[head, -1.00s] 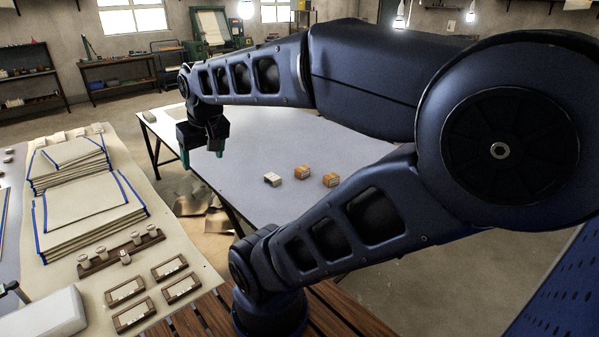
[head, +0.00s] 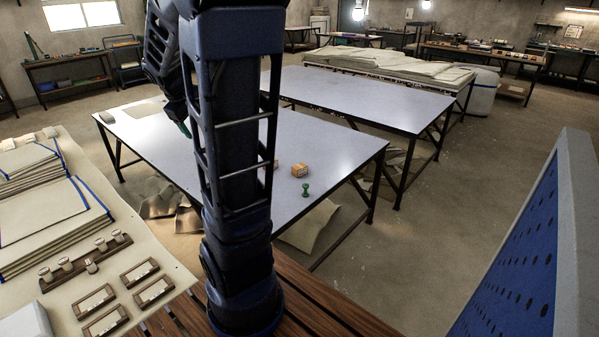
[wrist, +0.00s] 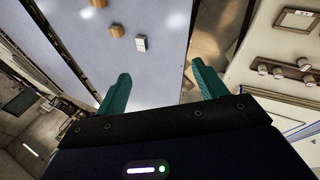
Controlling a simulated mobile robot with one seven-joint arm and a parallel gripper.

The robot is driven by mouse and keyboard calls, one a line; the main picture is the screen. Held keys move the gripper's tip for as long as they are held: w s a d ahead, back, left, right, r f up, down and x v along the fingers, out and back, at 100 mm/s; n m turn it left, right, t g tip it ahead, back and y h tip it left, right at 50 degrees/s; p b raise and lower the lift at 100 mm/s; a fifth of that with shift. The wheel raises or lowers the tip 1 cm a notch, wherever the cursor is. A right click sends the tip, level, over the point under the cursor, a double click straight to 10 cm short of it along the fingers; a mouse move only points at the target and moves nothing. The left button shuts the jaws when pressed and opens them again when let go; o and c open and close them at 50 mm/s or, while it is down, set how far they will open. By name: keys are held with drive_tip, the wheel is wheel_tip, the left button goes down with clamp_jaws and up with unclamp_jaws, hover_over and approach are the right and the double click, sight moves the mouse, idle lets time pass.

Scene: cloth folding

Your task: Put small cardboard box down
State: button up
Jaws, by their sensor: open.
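A small brown cardboard box (head: 300,170) rests on the grey-topped table, right of my arm in the head view. A second box (head: 276,164) shows only as a sliver beside my arm. In the wrist view, two brown boxes (wrist: 117,31) and a whitish box (wrist: 140,43) sit on the table, ahead of the fingers and apart from them. My gripper (wrist: 162,88) is open, its green fingers wide apart with nothing between them. In the head view, my gripper is mostly hidden behind my arm; a green fingertip (head: 185,129) shows over the table's left part.
A green stamp-like object (head: 306,188) stands near the brown box. The table (head: 345,150) has much bare surface. At left, a bench (head: 175,285) holds cloth stacks (head: 50,220), small frames (head: 93,299) and a knobbed rack (head: 85,262). A blue perforated panel (head: 510,260) stands at right.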

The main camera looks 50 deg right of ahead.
drive_tip(key=w+d+f+n+g+h, duration=0.1)
drive_tip(key=w+d+f+n, duration=0.2)
drive_tip(key=d, duration=0.5)
drive_tip(key=w+d+f+g+h, duration=0.1)
drive_tip(key=w+d+f, duration=0.2)
drive_tip(key=w+d, duration=0.35)
drive_tip(key=n+g+h, duration=0.2)
drive_tip(key=n, duration=0.8)
hover_over(299, 166)
drive_tip(key=w+a, duration=0.1)
drive_tip(key=a, duration=0.5)
wheel_tip(299, 166, down, 32)
drive_tip(key=shift+x, duration=3.1)
drive_tip(key=x, duration=0.5)
drive_tip(key=shift+s, duration=0.1)
drive_tip(key=shift+r, duration=0.1)
